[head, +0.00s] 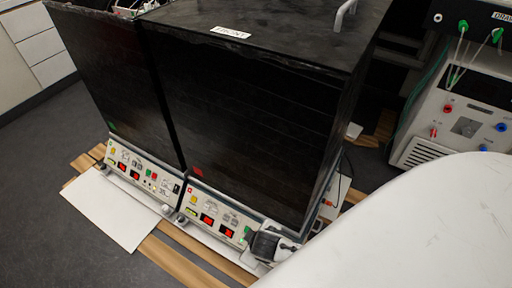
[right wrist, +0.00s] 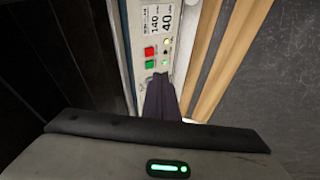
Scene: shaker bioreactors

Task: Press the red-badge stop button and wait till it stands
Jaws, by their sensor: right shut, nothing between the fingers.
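Two black shaker units stand side by side. The right unit (head: 250,110) carries a red badge (head: 197,172) at its lower left front corner; the left unit (head: 105,75) carries a green badge (head: 113,126). The red-badge unit's control panel (head: 215,215) has lit red displays. In the right wrist view, a red button (right wrist: 149,52) sits beside a green button (right wrist: 149,65) on a panel. My right gripper (head: 257,243) is shut and empty at the panel's right end. Its dark fingers (right wrist: 159,80) are close to the green button; I cannot tell whether they touch the panel. My left gripper is out of view.
Small lamps (right wrist: 166,51) glow beside the buttons. The green-badge unit's similar panel (head: 145,170) adjoins on the left. A white sheet (head: 110,208) and wooden slats (head: 180,262) lie in front. An instrument with cables (head: 465,110) stands at the right. My white arm covers the lower right.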

